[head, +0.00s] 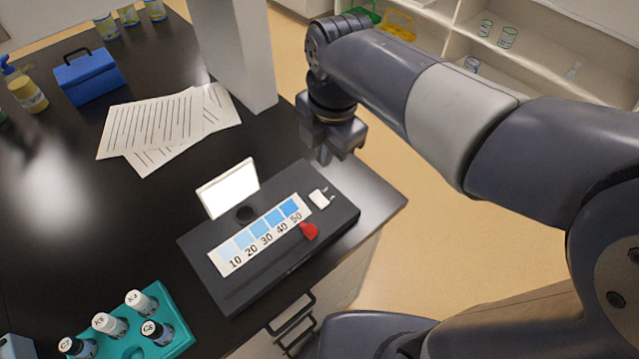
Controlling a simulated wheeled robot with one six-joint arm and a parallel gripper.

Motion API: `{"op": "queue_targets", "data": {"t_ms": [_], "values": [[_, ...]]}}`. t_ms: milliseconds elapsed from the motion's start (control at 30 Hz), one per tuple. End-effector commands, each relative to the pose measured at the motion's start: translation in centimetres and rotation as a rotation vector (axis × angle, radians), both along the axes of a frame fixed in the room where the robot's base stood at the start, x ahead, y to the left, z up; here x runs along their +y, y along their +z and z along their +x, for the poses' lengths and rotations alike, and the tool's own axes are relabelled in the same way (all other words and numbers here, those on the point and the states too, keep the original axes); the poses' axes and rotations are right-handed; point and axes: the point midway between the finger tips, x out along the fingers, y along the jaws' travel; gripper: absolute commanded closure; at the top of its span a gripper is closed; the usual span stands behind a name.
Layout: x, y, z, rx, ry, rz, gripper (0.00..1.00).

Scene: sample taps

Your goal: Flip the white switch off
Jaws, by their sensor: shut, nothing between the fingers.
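The white switch (320,198) sits on the right end of a black device (225,288) that lies on the dark bench. The switch is small, and I cannot tell which way it is tipped. The device also carries a blue-shaded scale strip (262,236) marked 10 to 50, a red slider knob (309,231) near the 50 end, and a small white screen (229,188). My gripper (324,157) points down, shut and empty, just behind the switch in the picture. It appears above the device's back right corner and apart from the switch.
A grey post (232,55) rises left of my gripper. Paper sheets (165,125) and a blue box (88,77) lie farther left. A teal rack (178,340) with several vials stands front left. The bench edge is close on the right, with open shelves (530,50) beyond.

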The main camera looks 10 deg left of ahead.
Motion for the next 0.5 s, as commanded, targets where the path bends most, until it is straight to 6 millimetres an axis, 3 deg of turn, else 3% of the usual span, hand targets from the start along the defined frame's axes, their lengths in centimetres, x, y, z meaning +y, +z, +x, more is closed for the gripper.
{"op": "queue_targets", "data": {"t_ms": [300, 500], "values": [[0.6, -7.0, 0.5, 0.006, 0.000, -0.004, 1.00], [0.9, -10.1, 0.7, 0.005, 0.000, -0.003, 1.00]]}}
